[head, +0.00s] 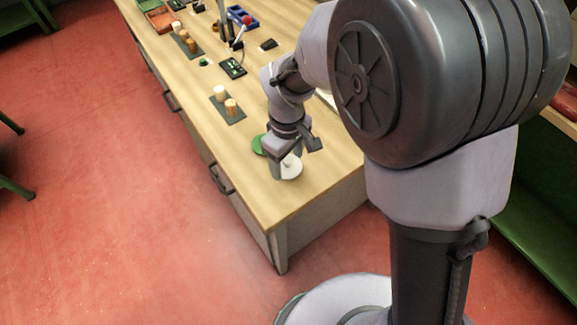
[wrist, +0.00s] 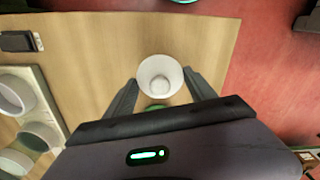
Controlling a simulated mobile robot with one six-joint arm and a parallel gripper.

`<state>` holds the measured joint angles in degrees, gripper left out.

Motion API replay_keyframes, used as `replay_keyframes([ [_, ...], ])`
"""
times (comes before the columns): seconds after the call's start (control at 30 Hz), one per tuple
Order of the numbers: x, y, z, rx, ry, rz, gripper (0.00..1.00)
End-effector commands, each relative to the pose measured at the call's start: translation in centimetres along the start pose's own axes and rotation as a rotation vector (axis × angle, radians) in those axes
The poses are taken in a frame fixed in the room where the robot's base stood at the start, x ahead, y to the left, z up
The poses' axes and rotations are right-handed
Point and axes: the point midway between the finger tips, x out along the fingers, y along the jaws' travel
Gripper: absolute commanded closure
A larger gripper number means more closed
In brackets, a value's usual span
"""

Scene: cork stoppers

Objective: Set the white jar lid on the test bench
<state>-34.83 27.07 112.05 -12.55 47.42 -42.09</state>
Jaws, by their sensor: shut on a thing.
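The white jar lid (head: 291,168) is at the near end of the wooden bench (head: 285,205). In the wrist view the white lid (wrist: 160,76) looks like a shallow round cup and sits between my fingertips. My gripper (head: 291,156) is low over the bench end and shut on the lid; its two fingers (wrist: 160,80) show on either side of it. I cannot tell whether the lid touches the bench top or is held slightly above it.
A green disc (head: 258,145) lies just left of my gripper, partly hidden. A dark board (head: 228,112) with two cylinders stands farther along the bench. Trays and small devices fill the far end. The bench's near corner is clear, with red floor beyond.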

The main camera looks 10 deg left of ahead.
Motion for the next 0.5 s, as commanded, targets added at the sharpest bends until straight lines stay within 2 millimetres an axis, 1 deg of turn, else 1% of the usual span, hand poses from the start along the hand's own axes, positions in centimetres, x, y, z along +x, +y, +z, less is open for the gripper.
replay_keyframes([
  [0.03, 1.4, 0.0, 0.1, 0.000, -0.002, -0.001, 0.74],
  [0.1, 2.9, 0.0, 0.1, 0.001, -0.002, -0.001, 0.74],
  [0.13, 3.2, 0.0, 0.1, 0.001, -0.002, -0.002, 0.74],
  [0.33, 2.8, 0.0, 0.1, 0.001, 0.000, -0.001, 0.74],
  [0.47, 3.2, 0.0, 0.1, 0.001, 0.000, -0.001, 0.74],
  [0.5, 3.2, 0.0, 0.1, 0.001, 0.000, -0.001, 0.32],
])
